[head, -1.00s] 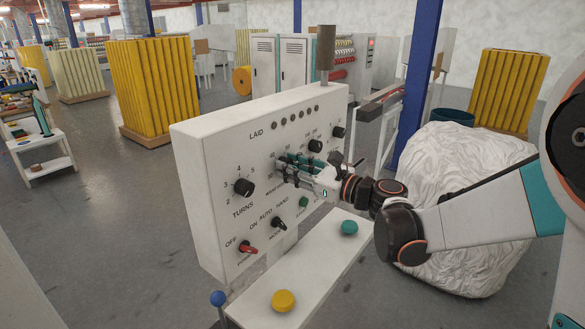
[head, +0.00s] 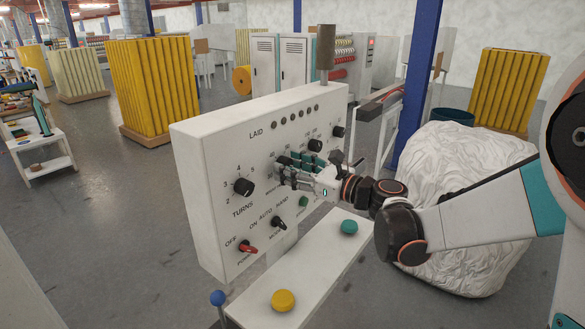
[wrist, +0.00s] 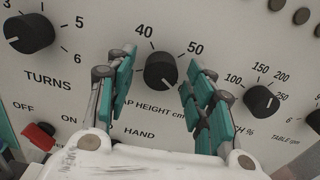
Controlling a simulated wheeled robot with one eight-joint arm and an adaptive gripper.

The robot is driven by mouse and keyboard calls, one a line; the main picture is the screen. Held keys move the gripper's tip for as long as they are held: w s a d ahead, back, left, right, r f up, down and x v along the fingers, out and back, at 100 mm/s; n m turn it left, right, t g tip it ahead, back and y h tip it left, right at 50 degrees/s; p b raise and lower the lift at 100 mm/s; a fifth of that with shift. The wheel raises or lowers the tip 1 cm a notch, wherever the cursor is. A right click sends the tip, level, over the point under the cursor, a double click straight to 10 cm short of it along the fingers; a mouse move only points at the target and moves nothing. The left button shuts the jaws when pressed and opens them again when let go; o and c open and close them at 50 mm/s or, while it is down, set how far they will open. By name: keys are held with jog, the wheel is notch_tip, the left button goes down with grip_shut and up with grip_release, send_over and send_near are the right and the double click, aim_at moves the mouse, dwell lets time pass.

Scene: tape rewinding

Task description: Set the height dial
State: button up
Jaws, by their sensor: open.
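The height dial (wrist: 161,71) is a round black knob on the white panel, under the printed 40 and 50 in the wrist view. A small pale mark shows near its lower right edge. Its label reads HEIGHT cm, with the left end hidden by a finger. My gripper (wrist: 160,95) is open, with teal-padded fingers on the left and right of the dial; I cannot tell if either touches it. In the head view my gripper (head: 288,168) reaches the panel's face from the right and hides the dial.
The turns dial (head: 243,187) is left of my gripper. A red power switch (head: 248,248) and a black mode switch (head: 278,224) sit lower on the panel. Another dial (wrist: 261,101) is close to the right fingers. A shelf below carries a yellow button (head: 284,300) and a green button (head: 349,227).

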jog(key=v, duration=1.2)
